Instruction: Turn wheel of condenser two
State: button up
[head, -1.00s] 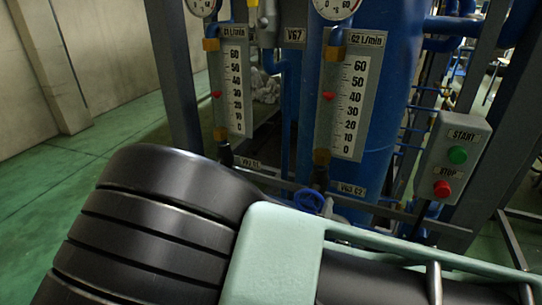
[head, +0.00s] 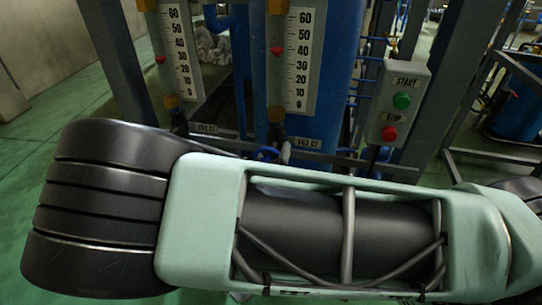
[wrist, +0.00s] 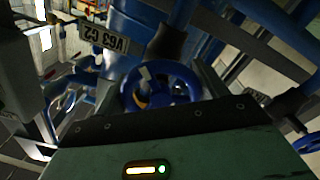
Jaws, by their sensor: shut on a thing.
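The condenser two wheel is a small blue handwheel (head: 267,153) below the C2 flow gauge, partly covered by my arm in the head view. In the wrist view the blue wheel (wrist: 178,84) fills the space between the fingers, beside the tilted VG3 C2 label (wrist: 103,38). My gripper (wrist: 160,90) is shut on this wheel, with a finger on either side of its rim. In the head view my gripper is hidden behind my arm.
The C1 gauge (head: 181,52) stands to the left. A start/stop box (head: 396,104) with green and red buttons is to the right. Another blue wheel (wrist: 307,144) lies at the wrist view's right edge. Grey frame posts and blue pipes crowd the wheel. Green floor is open at left.

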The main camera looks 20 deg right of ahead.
jog(key=shift+m+b, duration=0.3)
jog(key=shift+f+m+b, duration=0.2)
jog(key=shift+m+b, duration=0.55)
jog(key=shift+m, duration=0.15)
jog(key=m+b, duration=0.3)
jog(key=m, duration=0.1)
jog(key=shift+w+a+f, duration=0.1)
jog(key=m+b, duration=0.3)
jog(key=m, duration=0.1)
jog(key=shift+b, duration=0.3)
jog(key=m+b, duration=0.3)
jog(key=shift+a+m+b, duration=0.1)
jog(key=shift+m+b, duration=0.2)
jog(key=shift+b, duration=0.1)
jog(key=m+b, duration=0.6)
jog(key=b, duration=0.2)
jog(key=shift+w+a, duration=0.1)
jog(key=m+b, duration=0.2)
jog(key=b, duration=0.1)
jog(key=shift+r, duration=0.2)
jog(key=shift+r+m+b, duration=0.1)
jog(key=shift+m+b, duration=0.35)
jog(key=shift+m, duration=0.05)
jog(key=shift+r, duration=0.1)
